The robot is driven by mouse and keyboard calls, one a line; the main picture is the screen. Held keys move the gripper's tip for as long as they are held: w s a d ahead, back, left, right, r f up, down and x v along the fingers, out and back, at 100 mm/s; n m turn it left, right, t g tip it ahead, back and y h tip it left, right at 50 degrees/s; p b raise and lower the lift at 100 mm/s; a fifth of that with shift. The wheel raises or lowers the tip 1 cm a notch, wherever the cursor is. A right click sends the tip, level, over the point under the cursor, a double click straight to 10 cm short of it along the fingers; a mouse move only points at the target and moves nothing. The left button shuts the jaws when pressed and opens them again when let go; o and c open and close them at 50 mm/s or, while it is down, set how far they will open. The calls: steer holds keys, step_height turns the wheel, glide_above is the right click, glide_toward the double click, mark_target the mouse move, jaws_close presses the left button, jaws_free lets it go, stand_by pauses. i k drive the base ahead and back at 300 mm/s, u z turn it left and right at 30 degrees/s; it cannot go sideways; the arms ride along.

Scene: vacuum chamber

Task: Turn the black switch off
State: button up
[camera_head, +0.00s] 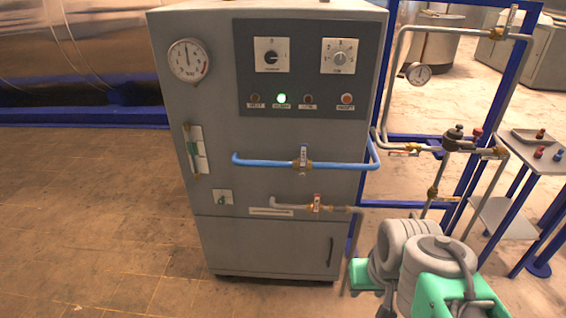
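The black switch (271,58) is a small round black knob on a white square plate. It sits at the upper left of the dark panel (309,78) on the front of the grey cabinet (215,120). Its plate lettering and exact pointer direction are too small to read. To its right is a grey rotary dial (340,58) on a similar white plate. Below them is a row of small indicators; the green light (281,98) is lit. Nothing covers the switch. My gripper's fingers do not show in this view.
A blue pipe (260,162) with a valve crosses the cabinet front below the panel. A gauge (188,60) is at its upper left. A blue frame with pipes and a small side table (536,170) stand right. The floor (100,220) is clear left.

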mark_target(271, 58)
steer(key=u, duration=0.2)
steer(key=i, duration=0.6)
steer(key=u, duration=1.55)
